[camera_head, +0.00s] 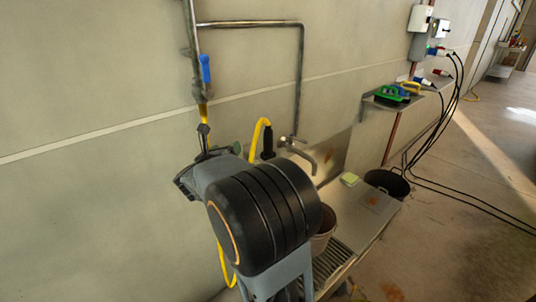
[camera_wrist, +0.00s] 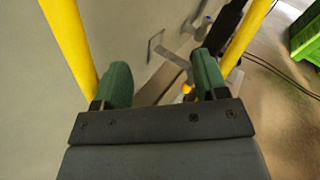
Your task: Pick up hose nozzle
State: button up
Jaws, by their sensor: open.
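The hose nozzle (camera_head: 267,142) looks like a black piece at the end of a looped yellow hose (camera_head: 256,130), beside the wall above the sink. In the wrist view a black piece (camera_wrist: 226,26), probably the same nozzle, lies beyond the right fingertip, next to a yellow hose length (camera_wrist: 248,35). My gripper (camera_wrist: 161,72) is open, with green finger pads and nothing held between them. Another yellow length (camera_wrist: 70,40) passes beside the left finger. In the head view my arm hides most of the gripper; a green bit shows left of the nozzle.
A metal tap (camera_head: 300,148) stands right of the nozzle over a steel sink counter (camera_head: 345,235). A pipe with a blue-handled valve (camera_head: 205,68) runs up the wall. A bucket (camera_head: 323,232) and a black bin (camera_head: 388,184) are nearby. Floor at right is open apart from cables.

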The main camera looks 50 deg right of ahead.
aim_at(272, 139)
jog(key=s+d+m+g, duration=0.1)
jog(key=d+m+g, duration=0.1)
jog(key=d, duration=0.1)
jog(key=s+d+f+m+g+h, duration=0.1)
jog(key=d+m+g, duration=0.1)
jog(key=d+m, duration=0.1)
jog(key=s+d+m+g+h, duration=0.1)
jog(key=d+m+g, duration=0.1)
jog(key=d, duration=0.3)
jog(key=shift+s+f+m, duration=0.2)
jog(key=shift+s+m, duration=0.2)
jog(key=shift+m, duration=0.3)
jog(key=shift+w+d+f+p, duration=0.1)
jog(key=shift+w+d+p, duration=0.05)
jog(key=shift+d, duration=1.4)
jog(key=shift+w+d+f+p, duration=0.1)
jog(key=shift+d+p, duration=0.05)
jog(key=shift+d, duration=1.35)
jog(key=shift+c, duration=0.5)
jog(key=shift+r, duration=0.1)
jog(key=c, duration=0.9)
